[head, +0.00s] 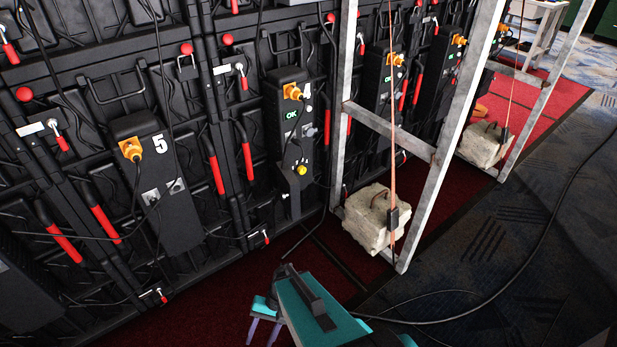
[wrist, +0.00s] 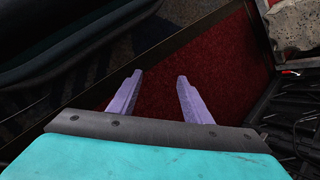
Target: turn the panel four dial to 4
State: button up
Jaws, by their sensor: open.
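The panel four box (head: 290,150) is a black unit on the back of the video wall, left of the metal frame. It carries a partly hidden white 4, an orange plug, a green OK screen, a grey round knob (head: 310,132) and a yellow knob (head: 302,170). I cannot tell which knob is the dial, and its setting is too small to read. My gripper (wrist: 158,80) is open and empty in the wrist view, its two purple fingers apart above the red carpet. In the head view my gripper (head: 263,332) is low and in front of the wall, clear of the box.
A panel five box (head: 158,200) stands left of panel four. A metal frame (head: 440,130) with a pale weight block (head: 376,220) stands close on the right. Cables hang across the wall, and a black cable (head: 500,285) crosses the floor. Red carpet lies before the wall.

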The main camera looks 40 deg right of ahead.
jog(key=s+a+f+n+g+h, duration=0.1)
jog(key=s+f+n+g+h, duration=0.2)
jog(key=s+n+h, duration=0.3)
jog(key=shift+s+n+g+h, duration=0.3)
jog(key=shift+s+n+h, duration=0.1)
jog(key=shift+s+n, duration=0.75)
jog(key=shift+w+a, duration=0.1)
jog(key=shift+c, duration=0.3)
jog(key=c, duration=0.3)
jog(key=shift+a, duration=0.15)
